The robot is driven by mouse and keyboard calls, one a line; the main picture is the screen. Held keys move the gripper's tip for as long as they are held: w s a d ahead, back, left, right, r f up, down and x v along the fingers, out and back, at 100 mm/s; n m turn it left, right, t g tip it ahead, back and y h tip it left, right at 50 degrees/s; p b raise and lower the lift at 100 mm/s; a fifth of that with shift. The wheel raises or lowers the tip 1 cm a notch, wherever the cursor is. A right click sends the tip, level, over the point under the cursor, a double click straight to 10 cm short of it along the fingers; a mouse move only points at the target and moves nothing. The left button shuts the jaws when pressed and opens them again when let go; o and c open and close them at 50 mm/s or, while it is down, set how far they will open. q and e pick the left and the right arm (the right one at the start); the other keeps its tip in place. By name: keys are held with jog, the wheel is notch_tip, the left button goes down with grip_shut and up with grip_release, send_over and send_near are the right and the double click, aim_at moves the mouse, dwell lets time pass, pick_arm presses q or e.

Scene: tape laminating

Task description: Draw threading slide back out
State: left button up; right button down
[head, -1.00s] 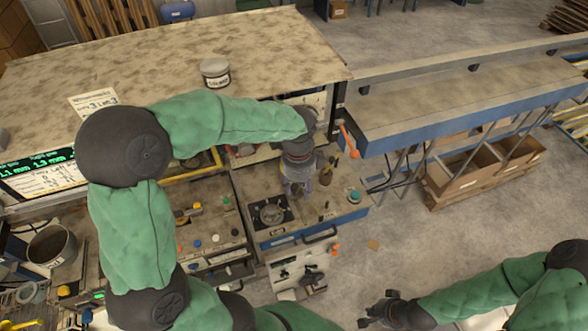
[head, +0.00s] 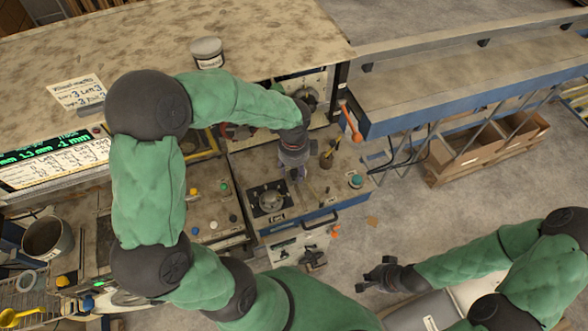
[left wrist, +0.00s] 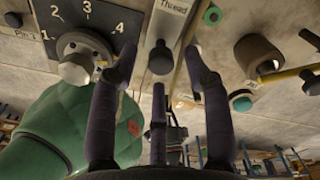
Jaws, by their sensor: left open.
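The threading slide (left wrist: 175,22) is a metal strip labelled "Thread", with a dark round knob (left wrist: 161,57) on it, in the left wrist view. My left gripper (left wrist: 158,75) is open, its dark fingers spread around the knob. I cannot tell whether any finger touches it. In the head view my left gripper (head: 295,173) is over the control deck (head: 320,203), right of the round dial (head: 270,199), and covers the slide's knob. My right gripper (head: 370,276) is open and empty above the floor, well away from the deck.
The numbered dial knob (left wrist: 78,62) stands close beside the left gripper. A teal button (head: 356,181), a brown cup-shaped holder (head: 326,160) and an orange-ended lever (head: 352,122) lie to the right. A blue-edged conveyor (head: 440,100) is beyond.

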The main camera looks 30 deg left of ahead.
pick_arm(q)
jog(key=shift+w+a+f, duration=0.1)
jog(key=shift+f, duration=0.55)
jog(key=c, duration=0.3)
grip_shut()
jog(key=s+d, duration=0.9)
jog(key=d, duration=0.1)
jog(key=shift+s+d, duration=0.15)
jog(key=shift+d, duration=0.25)
